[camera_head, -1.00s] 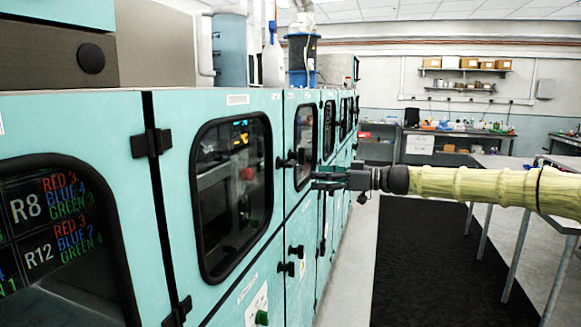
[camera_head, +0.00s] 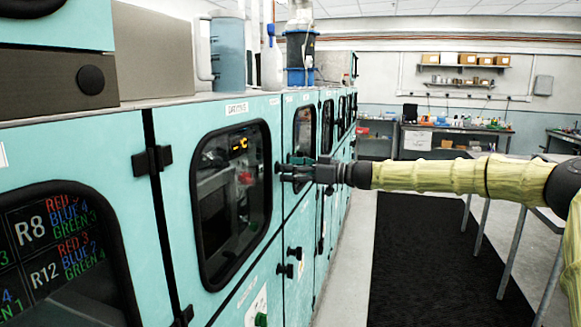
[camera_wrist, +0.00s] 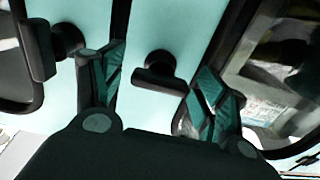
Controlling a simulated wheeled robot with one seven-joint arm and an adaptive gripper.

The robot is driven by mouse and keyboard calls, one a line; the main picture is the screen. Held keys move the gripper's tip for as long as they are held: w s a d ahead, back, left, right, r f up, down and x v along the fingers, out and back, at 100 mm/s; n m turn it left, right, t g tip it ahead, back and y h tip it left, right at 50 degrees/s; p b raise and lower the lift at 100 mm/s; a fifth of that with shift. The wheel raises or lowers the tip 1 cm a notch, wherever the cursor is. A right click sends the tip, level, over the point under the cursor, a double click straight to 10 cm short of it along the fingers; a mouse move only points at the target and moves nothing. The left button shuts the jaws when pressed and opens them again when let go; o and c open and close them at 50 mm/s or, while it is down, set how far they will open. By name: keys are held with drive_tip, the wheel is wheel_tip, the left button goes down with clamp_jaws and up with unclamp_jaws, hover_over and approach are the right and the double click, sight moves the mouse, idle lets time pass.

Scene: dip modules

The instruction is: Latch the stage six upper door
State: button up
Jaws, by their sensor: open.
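My gripper (camera_head: 284,171) is at the front of the teal machine, near the seam between two windowed upper doors. The nearer upper door (camera_head: 178,190) and the farther upper door (camera_head: 291,130) both look closed. I cannot read which one is stage six. In the wrist view my gripper (camera_wrist: 158,70) is open, with its green-padded fingers on either side of a black T-shaped latch handle (camera_wrist: 158,72). It does not grip the handle. A second black latch knob (camera_wrist: 68,40) is outside the left finger. In the head view, my gripper hides the upper latches.
Lower black latches (camera_head: 287,270) sit below the upper doors. A blue jug, a white bottle (camera_head: 272,62) and a dark-lidded container stand on top of the machine. A black floor mat (camera_head: 415,270) and a grey table (camera_head: 500,180) are to the right.

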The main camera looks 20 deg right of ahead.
drive_tip(key=shift+w+a, duration=0.1)
drive_tip(key=c, duration=1)
drive_tip(key=shift+c, duration=0.2)
